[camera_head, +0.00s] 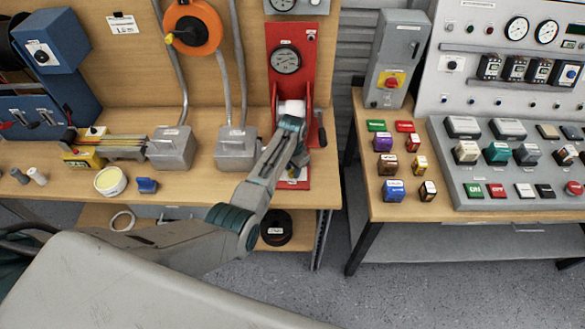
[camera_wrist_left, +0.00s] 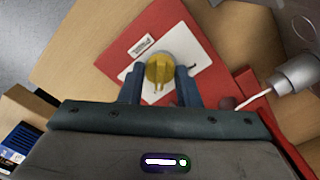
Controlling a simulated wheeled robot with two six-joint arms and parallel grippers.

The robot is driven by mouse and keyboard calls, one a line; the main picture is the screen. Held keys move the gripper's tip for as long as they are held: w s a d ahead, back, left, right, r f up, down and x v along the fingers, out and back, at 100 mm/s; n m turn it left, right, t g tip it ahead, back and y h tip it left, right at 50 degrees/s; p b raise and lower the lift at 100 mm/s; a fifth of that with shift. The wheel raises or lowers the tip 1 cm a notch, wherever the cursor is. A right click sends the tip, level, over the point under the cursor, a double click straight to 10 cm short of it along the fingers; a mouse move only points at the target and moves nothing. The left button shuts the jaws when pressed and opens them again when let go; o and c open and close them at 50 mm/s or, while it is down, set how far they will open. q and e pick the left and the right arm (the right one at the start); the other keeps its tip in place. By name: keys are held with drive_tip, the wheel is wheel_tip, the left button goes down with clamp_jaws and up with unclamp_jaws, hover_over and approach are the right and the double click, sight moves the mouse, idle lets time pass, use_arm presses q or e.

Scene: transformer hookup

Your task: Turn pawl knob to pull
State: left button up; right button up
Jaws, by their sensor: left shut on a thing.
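The yellow pawl knob (camera_wrist_left: 159,71) is round with a raised ridge and sits on a white plate on the red base (camera_wrist_left: 205,82). My left gripper (camera_wrist_left: 159,88) is shut on the knob, one finger on each side. In the head view my left arm reaches over the red stand (camera_head: 275,47), and my left gripper (camera_head: 299,166) points down at its base. The arm hides the knob there. My right gripper is not in view.
A gauge (camera_head: 286,59) is on the red stand's upright panel. A dark handle (camera_head: 321,128) stands right of the gripper. Grey metal boxes (camera_head: 236,150) with conduits stand to the left. A control desk (camera_head: 510,165) is at the right, past a floor gap.

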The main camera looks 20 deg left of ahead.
use_arm(q)
drive_tip(key=o, duration=1)
wheel_tip(320, 180, up, 11)
drive_tip(key=b, duration=0.3)
drive_tip(key=shift+f, duration=0.2)
